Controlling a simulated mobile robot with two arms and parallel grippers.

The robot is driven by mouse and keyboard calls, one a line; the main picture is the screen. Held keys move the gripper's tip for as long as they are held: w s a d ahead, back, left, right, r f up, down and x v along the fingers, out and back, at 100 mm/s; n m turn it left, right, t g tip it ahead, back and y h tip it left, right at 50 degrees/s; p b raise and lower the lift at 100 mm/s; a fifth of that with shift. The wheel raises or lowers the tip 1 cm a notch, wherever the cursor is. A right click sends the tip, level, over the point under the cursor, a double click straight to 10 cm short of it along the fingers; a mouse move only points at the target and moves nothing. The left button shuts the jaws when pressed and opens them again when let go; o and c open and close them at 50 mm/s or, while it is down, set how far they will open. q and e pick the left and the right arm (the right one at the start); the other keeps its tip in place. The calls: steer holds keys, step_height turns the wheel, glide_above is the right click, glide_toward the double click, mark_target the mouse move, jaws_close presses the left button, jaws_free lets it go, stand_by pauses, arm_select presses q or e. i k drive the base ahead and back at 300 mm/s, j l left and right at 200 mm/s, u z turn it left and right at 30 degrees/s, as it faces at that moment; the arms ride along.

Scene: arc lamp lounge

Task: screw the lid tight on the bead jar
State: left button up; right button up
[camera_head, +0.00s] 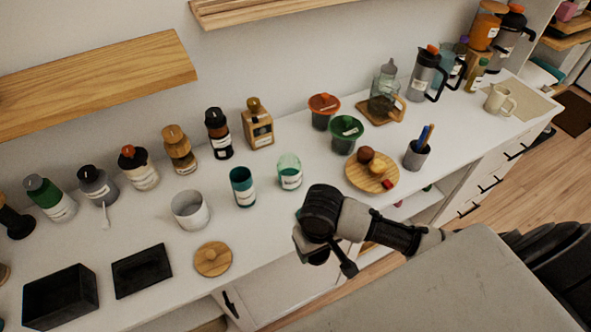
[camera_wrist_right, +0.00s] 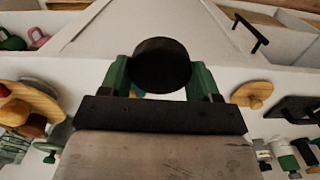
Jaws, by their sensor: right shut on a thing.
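My right gripper (camera_head: 318,250) is low in front of the counter's front edge in the head view. In the right wrist view, its green fingers (camera_wrist_right: 161,85) are shut on a dark, round, flat-topped thing that looks like a lid (camera_wrist_right: 161,62). A little teal and orange shows just below it, but I cannot tell whether a jar is underneath. The arm hides the held thing in the head view. I cannot pick out the bead jar for certain. My left gripper is not in view.
The white counter holds a wooden disc (camera_head: 213,260), a black tray (camera_head: 142,271), a black box (camera_head: 60,297), a white pot (camera_head: 189,210), a teal cup (camera_head: 242,187) and a green glass (camera_head: 289,172). A round wooden board (camera_head: 359,181) stands right. Several bottles line the back.

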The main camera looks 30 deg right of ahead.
mark_target(289, 165)
steer(key=i+l, duration=0.1)
steer(key=l, duration=2.6)
steer(key=i+l, duration=0.15)
steer(key=l, duration=1.25)
steer(key=u, duration=1.2)
